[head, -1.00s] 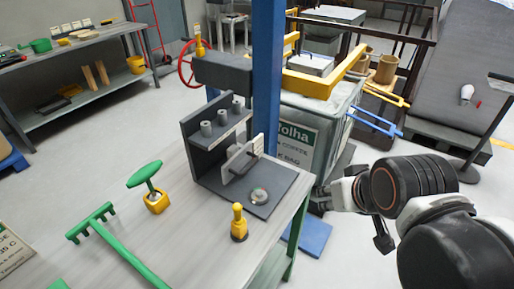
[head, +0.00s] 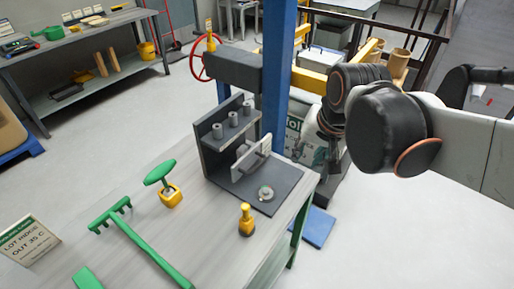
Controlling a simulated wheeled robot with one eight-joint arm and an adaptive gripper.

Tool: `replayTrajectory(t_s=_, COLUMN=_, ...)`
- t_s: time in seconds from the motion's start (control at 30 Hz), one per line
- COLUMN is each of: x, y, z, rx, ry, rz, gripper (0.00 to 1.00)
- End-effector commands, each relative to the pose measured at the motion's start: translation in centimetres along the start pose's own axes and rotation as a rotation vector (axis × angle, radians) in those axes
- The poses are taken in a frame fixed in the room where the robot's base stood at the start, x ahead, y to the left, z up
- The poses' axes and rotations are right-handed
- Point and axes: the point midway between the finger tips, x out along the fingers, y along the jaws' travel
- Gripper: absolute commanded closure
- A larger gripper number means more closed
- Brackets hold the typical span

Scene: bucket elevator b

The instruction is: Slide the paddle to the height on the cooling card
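A white card with a green header (head: 28,241) stands on the bench at the far left. Its print seems to include "OUT 35 C"; the rest is too small to read surely. A dark grey stand (head: 222,160) sits near the bench's right end, with several grey cylinders on its shelf. A light grey plate (head: 250,159) stands upright at the stand; I cannot tell whether it is the paddle. My gripper (head: 331,128) is right of the blue post, beyond the bench and apart from the stand. Its fingers are dark and partly hidden by my arm, so their opening is unclear.
A blue post (head: 276,75) rises behind the stand. A bag with green print (head: 302,135) is behind my gripper.

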Motion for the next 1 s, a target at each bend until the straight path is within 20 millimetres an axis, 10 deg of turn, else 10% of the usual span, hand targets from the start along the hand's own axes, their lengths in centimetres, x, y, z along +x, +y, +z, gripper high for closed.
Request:
replayTrajectory(t_s=0.5, x=3.2, y=-9.5, z=-5.4, rx=0.312, ry=-0.22, rz=0.067, gripper=0.7)
replayTrajectory(t_s=1.0, x=6.0, y=-11.2, z=-4.1, rx=0.377, ry=-0.274, rz=0.089, gripper=0.7)
